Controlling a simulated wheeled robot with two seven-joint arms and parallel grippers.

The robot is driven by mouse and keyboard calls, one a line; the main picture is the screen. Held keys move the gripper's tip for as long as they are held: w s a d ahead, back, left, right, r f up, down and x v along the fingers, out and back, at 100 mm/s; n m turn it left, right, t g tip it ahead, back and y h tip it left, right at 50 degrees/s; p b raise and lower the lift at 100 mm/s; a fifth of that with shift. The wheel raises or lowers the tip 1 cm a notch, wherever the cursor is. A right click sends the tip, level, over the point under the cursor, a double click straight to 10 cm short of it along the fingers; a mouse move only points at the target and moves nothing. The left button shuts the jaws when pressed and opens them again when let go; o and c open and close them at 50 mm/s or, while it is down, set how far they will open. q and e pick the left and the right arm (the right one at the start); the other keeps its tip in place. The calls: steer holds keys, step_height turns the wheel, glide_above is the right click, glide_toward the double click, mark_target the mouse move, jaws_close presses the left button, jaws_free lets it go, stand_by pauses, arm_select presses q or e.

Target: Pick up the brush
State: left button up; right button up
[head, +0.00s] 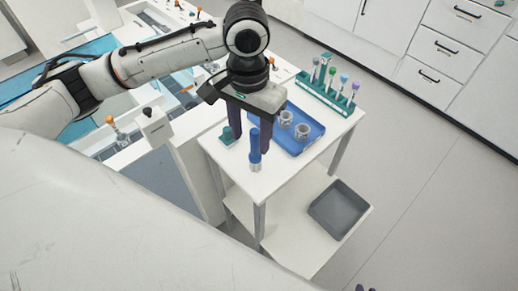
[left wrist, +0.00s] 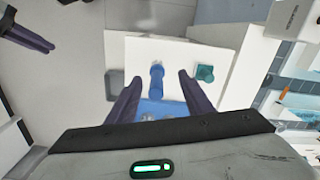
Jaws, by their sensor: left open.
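The brush seems to be the upright blue-handled piece (head: 254,148) with a pale lower end, near the front corner of the small white table; its bristles are not clear. It also shows in the left wrist view (left wrist: 157,82). My left gripper (head: 251,142) is above the table, pointing down, open and empty. In the left wrist view its two dark fingers (left wrist: 154,88) are apart, with the blue piece seen between them. Contact cannot be told.
A teal block (head: 227,139) stands left of the blue piece. A blue tray (head: 312,136) with two grey cups is behind, and a green rack (head: 325,97) of colour-topped tubes stands at the back. A grey bin (head: 339,209) sits on the lower shelf.

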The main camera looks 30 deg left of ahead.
mark_target(255, 155)
arm_select(q)
steer(key=shift+s+f, duration=0.25)
steer(key=shift+f, duration=0.75)
steer(key=f, duration=0.3)
steer(key=w+f, duration=0.1)
steer(key=f, duration=0.1)
steer(key=shift+d+f, duration=0.35)
steer(key=shift+c, duration=0.2)
steer(key=c, duration=1.1)
